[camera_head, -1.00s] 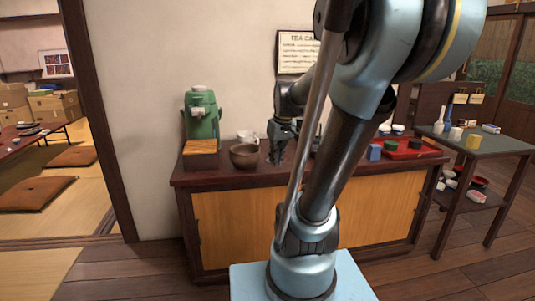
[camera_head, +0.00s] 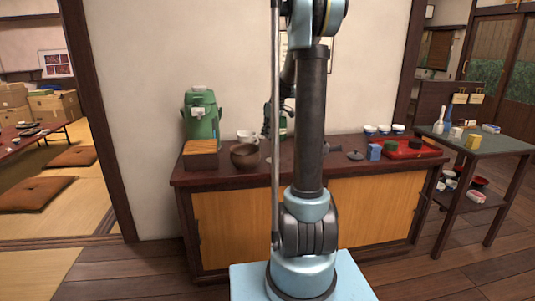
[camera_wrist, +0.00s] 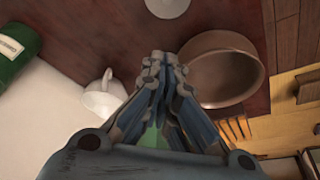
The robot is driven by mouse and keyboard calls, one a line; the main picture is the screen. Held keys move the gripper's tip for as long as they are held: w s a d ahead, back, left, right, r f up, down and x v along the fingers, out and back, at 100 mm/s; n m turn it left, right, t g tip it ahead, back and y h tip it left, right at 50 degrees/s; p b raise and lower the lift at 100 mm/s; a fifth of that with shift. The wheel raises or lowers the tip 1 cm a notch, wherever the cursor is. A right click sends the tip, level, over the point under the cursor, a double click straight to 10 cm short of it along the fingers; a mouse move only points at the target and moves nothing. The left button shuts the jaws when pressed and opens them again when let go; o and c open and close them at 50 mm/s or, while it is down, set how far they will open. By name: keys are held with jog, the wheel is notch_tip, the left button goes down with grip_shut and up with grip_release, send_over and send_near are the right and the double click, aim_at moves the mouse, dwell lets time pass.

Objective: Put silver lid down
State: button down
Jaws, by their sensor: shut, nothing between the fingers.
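A grey, knobbed lid (camera_head: 355,155) lies on the dark red-brown counter (camera_head: 342,142), right of my arm and left of the blue block in the head view. My gripper (camera_head: 267,131) is well left of it, above the counter near the brown bowl (camera_head: 245,158) and partly hidden by my arm. In the wrist view my gripper (camera_wrist: 164,62) has its fingers together and empty, beside the bowl (camera_wrist: 225,72). A pale round thing (camera_wrist: 168,6) is cut off at the top there; I cannot tell what it is.
A white mug (camera_head: 247,137) stands behind the bowl; it also shows in the wrist view (camera_wrist: 104,97). A green dispenser (camera_head: 202,116) and wooden box (camera_head: 201,154) stand left. A blue block (camera_head: 374,152) and red tray (camera_head: 418,153) stand right. Counter around the lid is partly clear.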

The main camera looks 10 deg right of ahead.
aim_at(275, 160)
jog(key=x, duration=1)
jog(key=shift+w, duration=0.45)
jog(key=shift+s+d, duration=0.75)
jog(key=shift+s, duration=0.05)
jog(key=shift+s+d, duration=0.65)
jog(key=shift+s+d, duration=2)
